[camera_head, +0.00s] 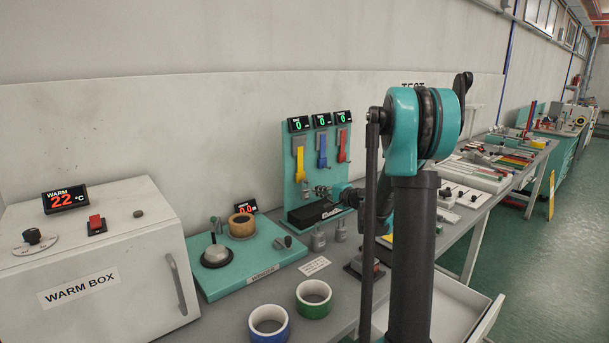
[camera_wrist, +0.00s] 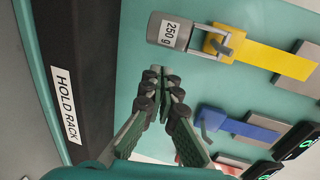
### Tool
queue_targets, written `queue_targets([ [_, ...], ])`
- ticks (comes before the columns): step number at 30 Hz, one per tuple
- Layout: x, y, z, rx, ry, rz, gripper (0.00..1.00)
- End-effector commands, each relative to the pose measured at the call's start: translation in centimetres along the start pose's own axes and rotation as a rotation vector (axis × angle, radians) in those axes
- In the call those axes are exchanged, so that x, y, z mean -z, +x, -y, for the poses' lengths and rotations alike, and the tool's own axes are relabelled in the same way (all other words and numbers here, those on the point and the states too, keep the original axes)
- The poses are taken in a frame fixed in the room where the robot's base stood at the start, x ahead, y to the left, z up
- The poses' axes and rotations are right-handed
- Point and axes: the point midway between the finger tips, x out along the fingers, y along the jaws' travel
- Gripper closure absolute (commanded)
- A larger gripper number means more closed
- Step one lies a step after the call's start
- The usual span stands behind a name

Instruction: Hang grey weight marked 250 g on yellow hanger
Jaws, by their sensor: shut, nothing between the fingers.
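The grey weight marked 250 g (camera_wrist: 170,31) is at the lower end of the yellow hanger (camera_wrist: 262,52) in the wrist view, its metal loop at the hanger's hook. That view is turned, so the weight's body lies left of the hook. The loop appears to be on the hook. The yellow hanger (camera_head: 300,164) is leftmost on the teal panel in the head view, where I cannot make out the weight clearly. My gripper (camera_wrist: 160,80) is shut and empty, beside the weight and apart from it. It also shows small in the head view (camera_head: 318,190).
The blue hanger (camera_wrist: 240,127) and red hanger (camera_head: 342,146) are bare, beside the yellow one. The black hold rack (camera_wrist: 68,80) lies under the panel. Two grey weights (camera_head: 318,239) stand on the bench in front.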

Motion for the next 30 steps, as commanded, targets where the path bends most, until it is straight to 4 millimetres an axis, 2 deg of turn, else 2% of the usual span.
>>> queue_targets([
  [30, -1.1, 0.0, 0.0, 0.000, 0.000, 0.000, 1.00],
])
